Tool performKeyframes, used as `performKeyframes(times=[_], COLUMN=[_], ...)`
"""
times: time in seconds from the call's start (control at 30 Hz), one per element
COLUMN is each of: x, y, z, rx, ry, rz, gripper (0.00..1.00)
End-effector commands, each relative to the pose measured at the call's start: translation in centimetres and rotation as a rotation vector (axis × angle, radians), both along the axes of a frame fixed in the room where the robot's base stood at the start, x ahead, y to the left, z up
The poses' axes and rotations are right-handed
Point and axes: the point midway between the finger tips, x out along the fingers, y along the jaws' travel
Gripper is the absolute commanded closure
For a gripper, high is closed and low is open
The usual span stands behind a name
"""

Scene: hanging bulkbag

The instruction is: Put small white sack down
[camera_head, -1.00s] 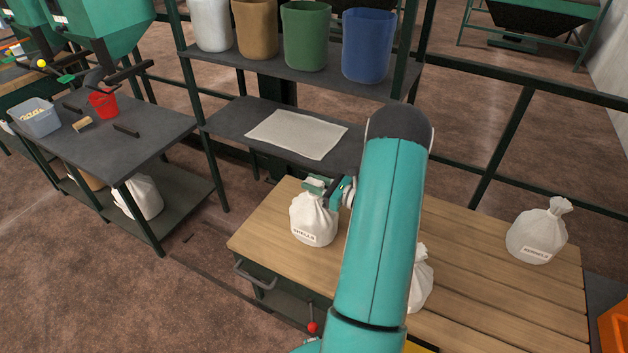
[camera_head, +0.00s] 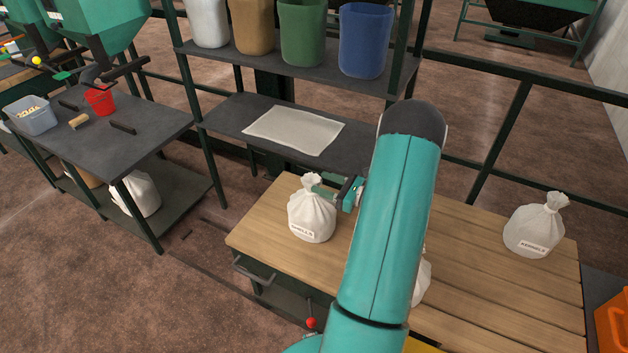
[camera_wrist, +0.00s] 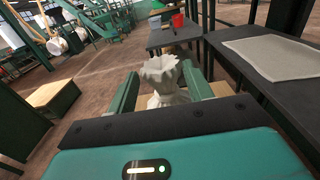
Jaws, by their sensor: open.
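A small white sack labelled "SHELLS" (camera_head: 312,215) stands upright near the left end of the wooden tabletop (camera_head: 262,237). My gripper (camera_head: 322,188) is open at the right of the sack's tied neck. In the wrist view the sack's gathered top (camera_wrist: 160,72) shows between the two spread green fingers of my gripper (camera_wrist: 160,85), with space on both sides. A second white sack labelled "KERNELS" (camera_head: 535,230) stands at the right end of the tabletop. A third white sack (camera_head: 422,283) is mostly hidden behind my arm.
A shelf (camera_head: 240,118) behind the table holds a pale flat cloth (camera_head: 295,130), with several bins above. A dark side table (camera_head: 150,130) at left bears a red pail (camera_head: 100,101) and a grey tub (camera_head: 32,115). An orange crate (camera_head: 612,325) is at lower right.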

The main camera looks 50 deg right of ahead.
Motion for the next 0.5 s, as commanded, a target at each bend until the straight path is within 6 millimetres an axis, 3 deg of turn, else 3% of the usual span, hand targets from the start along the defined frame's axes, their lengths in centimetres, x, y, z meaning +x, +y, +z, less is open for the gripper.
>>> performKeyframes(times=[0.2,0.5], x=[-4.6,-7.1], y=[-1.4,-2.0], z=[0.0,0.0], rx=[0.0,0.0], ry=[0.001,0.001], rz=[-0.003,0.0], gripper=[0.49,0.49])
